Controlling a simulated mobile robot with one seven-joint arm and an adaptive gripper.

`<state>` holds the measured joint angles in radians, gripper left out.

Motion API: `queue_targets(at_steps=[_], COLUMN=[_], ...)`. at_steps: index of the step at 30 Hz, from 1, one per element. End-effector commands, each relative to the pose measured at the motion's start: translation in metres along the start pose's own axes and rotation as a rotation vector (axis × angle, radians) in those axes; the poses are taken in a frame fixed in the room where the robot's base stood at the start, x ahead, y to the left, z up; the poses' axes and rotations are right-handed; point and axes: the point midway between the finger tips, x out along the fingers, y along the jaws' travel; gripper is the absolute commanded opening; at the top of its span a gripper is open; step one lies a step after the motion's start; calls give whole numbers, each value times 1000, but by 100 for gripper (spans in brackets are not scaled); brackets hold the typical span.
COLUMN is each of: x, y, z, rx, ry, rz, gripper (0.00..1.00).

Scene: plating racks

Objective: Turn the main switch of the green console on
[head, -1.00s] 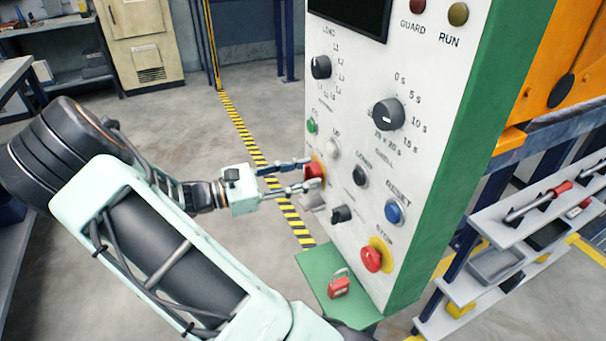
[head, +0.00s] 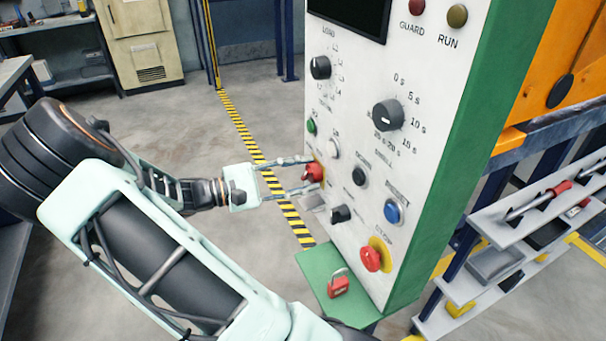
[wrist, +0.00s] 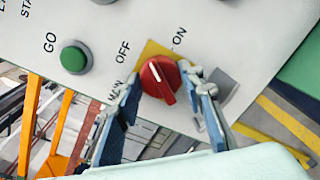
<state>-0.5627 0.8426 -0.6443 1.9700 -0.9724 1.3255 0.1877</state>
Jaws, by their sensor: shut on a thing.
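The main switch is a red rotary knob (wrist: 160,80) on a yellow plate, marked MAIN, OFF and ON. It also shows at the left edge of the console face in the head view (head: 314,172). Its white mark points up and left in the wrist view, between OFF and ON and nearer OFF. My gripper (wrist: 165,95) is shut on the knob, one finger on each side; in the head view it reaches in from the left (head: 309,176). The green console (head: 480,130) has a white front panel.
A green button (wrist: 74,57) marked GO sits close to the switch. A black knob (head: 341,214), a blue button (head: 394,212) and a red stop button (head: 371,259) are further right. A red padlock (head: 338,287) rests on the green ledge (head: 312,270) below.

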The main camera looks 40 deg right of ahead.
Motion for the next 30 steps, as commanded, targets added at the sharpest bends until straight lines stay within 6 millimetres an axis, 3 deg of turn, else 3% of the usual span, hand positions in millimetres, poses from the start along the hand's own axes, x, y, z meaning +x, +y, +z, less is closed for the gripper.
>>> queue_targets(at_steps=[21, 30], x=[-1, -1], y=[-3, -3], z=[0, 0], rx=[668, 871], ry=[55, 72], rz=[-11, -14], gripper=[11, 11])
